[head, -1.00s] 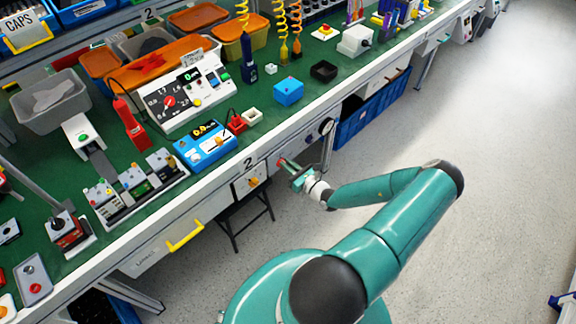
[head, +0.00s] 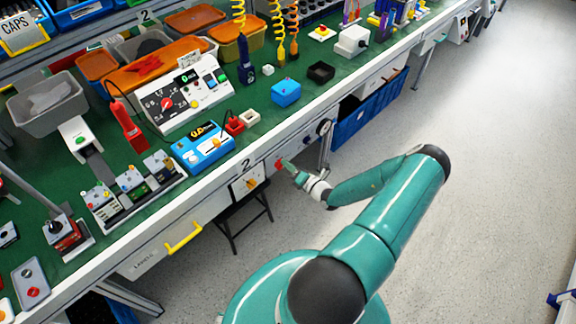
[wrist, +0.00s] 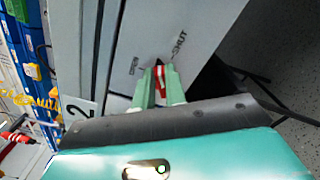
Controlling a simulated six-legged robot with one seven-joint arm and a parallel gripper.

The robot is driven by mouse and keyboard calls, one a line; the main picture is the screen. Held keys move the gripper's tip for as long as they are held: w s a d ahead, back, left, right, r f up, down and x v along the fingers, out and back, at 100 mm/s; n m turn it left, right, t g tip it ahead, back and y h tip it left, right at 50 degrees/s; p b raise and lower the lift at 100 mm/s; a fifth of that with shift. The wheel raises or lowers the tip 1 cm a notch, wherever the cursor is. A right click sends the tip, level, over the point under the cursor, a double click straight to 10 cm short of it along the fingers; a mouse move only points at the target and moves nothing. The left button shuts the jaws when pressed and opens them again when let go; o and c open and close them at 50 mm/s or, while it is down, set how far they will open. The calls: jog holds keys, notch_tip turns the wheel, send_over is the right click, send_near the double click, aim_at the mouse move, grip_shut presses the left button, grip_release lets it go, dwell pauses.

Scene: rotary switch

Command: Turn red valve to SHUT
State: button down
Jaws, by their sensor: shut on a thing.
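The red valve (wrist: 160,76) is a small red handle with a white stripe on a grey panel (wrist: 196,24) under the bench edge. In the wrist view it sits between my two green fingertips. Dark lettering on the panel beside it reads like "SHUT" (wrist: 180,42) on one side; the marking on the other side is too small to read. My gripper (wrist: 159,88) is shut on the valve handle. In the head view my gripper (head: 287,166) reaches the panel front, and the red valve (head: 279,163) shows just at its tips.
A panel with a yellow-orange knob (head: 250,184) is left of the valve, below a "2" label. The green bench (head: 262,105) above holds boxes and devices. A stool (head: 240,218) stands below.

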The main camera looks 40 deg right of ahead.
jog(key=shift+d+f+m, duration=0.1)
jog(key=shift+f+m, duration=0.05)
jog(key=shift+m, duration=1)
jog(key=shift+f+m, duration=0.2)
jog(key=shift+m, duration=1)
jog(key=shift+d+f+m, duration=0.1)
jog(key=shift+f+m, duration=0.05)
jog(key=shift+m, duration=1)
jog(key=c, duration=1.4)
grip_release()
jog(key=shift+c, duration=0.2)
jog(key=s, duration=1.3)
jog(key=shift+s+d, duration=0.15)
jog(key=shift+s, duration=0.25)
